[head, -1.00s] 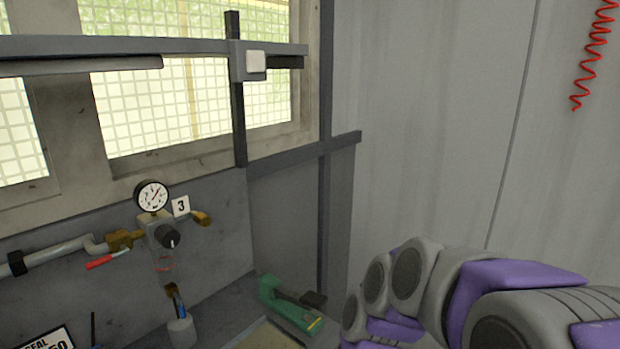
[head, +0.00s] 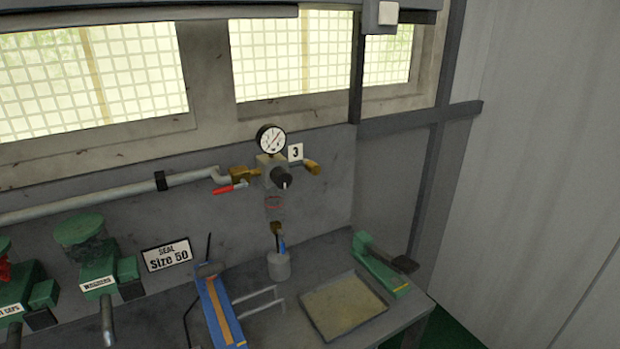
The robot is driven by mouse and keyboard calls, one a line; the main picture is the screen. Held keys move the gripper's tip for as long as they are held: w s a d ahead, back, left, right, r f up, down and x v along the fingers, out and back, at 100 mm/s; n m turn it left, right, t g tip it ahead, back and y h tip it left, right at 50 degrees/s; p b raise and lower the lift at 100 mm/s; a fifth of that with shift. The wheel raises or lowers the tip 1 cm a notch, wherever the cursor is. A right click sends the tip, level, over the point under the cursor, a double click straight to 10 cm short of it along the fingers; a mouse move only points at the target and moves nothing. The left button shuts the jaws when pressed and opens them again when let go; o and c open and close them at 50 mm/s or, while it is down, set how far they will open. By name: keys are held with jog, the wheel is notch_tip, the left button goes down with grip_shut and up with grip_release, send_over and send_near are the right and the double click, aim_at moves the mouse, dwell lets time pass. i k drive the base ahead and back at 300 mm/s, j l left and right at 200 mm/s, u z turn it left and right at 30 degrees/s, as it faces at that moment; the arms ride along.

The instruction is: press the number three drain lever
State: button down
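A number 3 plate (head: 295,152) is on the grey back wall beside a round white pressure gauge (head: 271,139). Below the gauge is a grey regulator body with a black knob (head: 282,178) and a clear bowl (head: 273,206) marked in red. A small red-handled lever (head: 228,188) sits left of the regulator, by the brass fitting on the pipe. I cannot tell which part is the drain lever; a small brass piece (head: 276,229) shows under the bowl. My gripper is not in view.
A grey cup (head: 279,266) stands below the regulator. A shallow tray (head: 345,305) and green tool (head: 378,263) are to its right, a blue-and-orange tool (head: 219,311) to its left.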

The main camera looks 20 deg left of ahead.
aim_at(282, 243)
jog(key=j+u, duration=0.2)
jog(key=u, duration=0.85)
jog(key=k+j, duration=0.05)
